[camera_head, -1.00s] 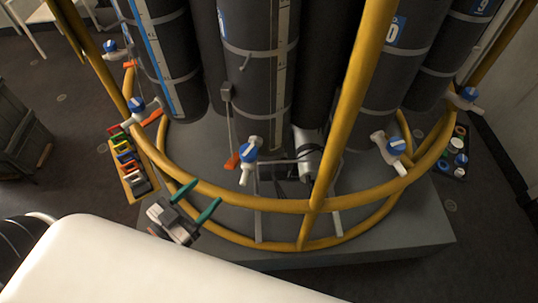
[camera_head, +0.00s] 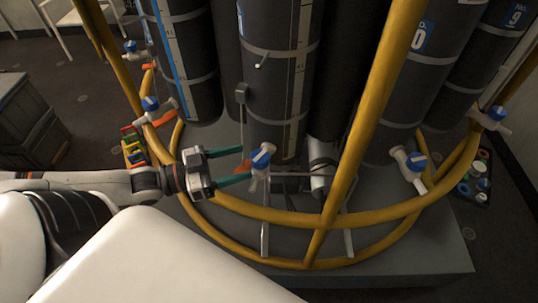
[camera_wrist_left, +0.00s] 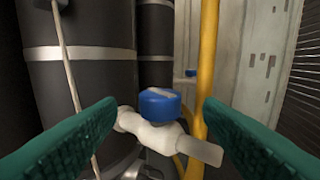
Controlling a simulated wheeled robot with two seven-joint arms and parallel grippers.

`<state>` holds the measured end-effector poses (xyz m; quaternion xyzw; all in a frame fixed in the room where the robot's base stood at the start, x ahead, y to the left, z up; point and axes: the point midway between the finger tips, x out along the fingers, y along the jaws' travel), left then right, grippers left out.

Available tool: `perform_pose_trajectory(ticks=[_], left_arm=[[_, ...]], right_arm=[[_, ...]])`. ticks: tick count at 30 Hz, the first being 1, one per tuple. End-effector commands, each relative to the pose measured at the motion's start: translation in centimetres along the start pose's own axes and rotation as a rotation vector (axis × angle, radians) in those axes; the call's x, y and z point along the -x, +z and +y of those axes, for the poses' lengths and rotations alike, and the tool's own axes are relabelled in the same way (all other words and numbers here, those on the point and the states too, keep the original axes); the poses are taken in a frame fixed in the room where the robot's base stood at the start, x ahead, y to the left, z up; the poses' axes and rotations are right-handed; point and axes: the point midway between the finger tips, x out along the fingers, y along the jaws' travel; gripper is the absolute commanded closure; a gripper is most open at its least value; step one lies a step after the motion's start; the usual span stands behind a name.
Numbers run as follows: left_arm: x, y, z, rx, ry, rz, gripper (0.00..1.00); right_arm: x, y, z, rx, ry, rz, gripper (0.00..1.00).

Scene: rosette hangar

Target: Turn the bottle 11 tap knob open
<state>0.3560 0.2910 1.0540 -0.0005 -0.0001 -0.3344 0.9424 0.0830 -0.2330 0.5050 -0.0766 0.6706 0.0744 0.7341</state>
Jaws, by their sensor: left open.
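A white tap with a blue knob (camera_head: 261,158) sits at the foot of the dark front bottle (camera_head: 276,80). This bottle's number is not readable here; the bottle to its right has a blue label ending in 0. My left gripper (camera_head: 247,164) is open, its green fingers pointing right, with the tips close to the blue knob. In the left wrist view the blue knob (camera_wrist_left: 160,103) stands between the two spread green fingers, with a gap on each side. The white tap body (camera_wrist_left: 160,135) is below it, its spout pointing right. My right gripper is not in view.
A yellow ring rail (camera_head: 290,216) runs below and in front of the taps. A yellow upright (camera_head: 368,110) stands right of the front bottle. Other blue-knobbed taps sit left and right. An orange lever (camera_head: 243,168) is beside the left fingers.

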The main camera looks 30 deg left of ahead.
Motion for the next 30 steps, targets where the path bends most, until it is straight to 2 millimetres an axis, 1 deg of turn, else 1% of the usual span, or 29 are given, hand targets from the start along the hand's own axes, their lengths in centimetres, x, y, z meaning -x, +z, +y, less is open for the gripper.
perform_pose_trajectory(ticks=[1,6,18,24,30], left_arm=[[-0.8,0.0,0.0,-0.002,-0.002,-0.004,0.39],[-2.7,0.0,0.0,-0.004,-0.001,-0.004,0.39],[-6.7,0.1,0.0,-0.002,0.0,-0.003,0.39],[-7.6,0.0,0.0,-0.001,0.0,-0.001,0.39],[-7.9,0.0,-0.1,-0.001,-0.001,0.001,0.39]], right_arm=[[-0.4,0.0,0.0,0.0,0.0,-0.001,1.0],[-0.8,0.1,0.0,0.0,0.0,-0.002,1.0],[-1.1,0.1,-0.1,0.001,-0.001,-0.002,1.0],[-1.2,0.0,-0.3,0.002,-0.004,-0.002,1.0],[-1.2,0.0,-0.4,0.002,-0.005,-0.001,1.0]])
